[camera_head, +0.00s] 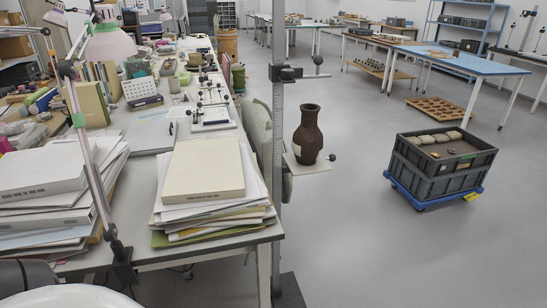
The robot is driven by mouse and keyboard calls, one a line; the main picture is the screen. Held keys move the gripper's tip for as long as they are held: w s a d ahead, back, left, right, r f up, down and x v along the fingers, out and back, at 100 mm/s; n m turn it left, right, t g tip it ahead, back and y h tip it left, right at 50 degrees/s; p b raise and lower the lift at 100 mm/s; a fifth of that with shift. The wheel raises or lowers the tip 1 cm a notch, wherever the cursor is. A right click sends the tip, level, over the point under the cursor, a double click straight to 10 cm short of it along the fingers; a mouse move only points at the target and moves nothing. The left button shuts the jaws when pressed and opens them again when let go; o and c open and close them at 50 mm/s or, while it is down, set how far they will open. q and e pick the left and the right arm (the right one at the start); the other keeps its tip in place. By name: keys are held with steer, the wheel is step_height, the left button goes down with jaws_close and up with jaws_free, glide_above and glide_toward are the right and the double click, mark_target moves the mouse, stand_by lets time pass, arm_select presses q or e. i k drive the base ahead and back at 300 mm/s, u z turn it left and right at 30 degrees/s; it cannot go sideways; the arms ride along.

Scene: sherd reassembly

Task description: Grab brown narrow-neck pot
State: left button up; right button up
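A brown narrow-neck pot (307,136) stands upright on a small white platform (320,167). It has a flared rim, a narrow neck and a rounded body, with a pale patch low on its left side. The platform is fixed to a tall grey post (277,130), which rises just left of the pot. Neither of my grippers is in view, and nothing is seen touching the pot.
A long table (262,237) at left carries stacked papers (204,170), books and lamps. A grey crate (438,178) on a blue dolly stands at right. Blue-topped tables (470,62) stand at the back right. The floor (350,240) between is clear.

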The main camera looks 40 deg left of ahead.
mark_target(307, 141)
steer(key=k, duration=0.3)
steer(key=u, duration=1.15)
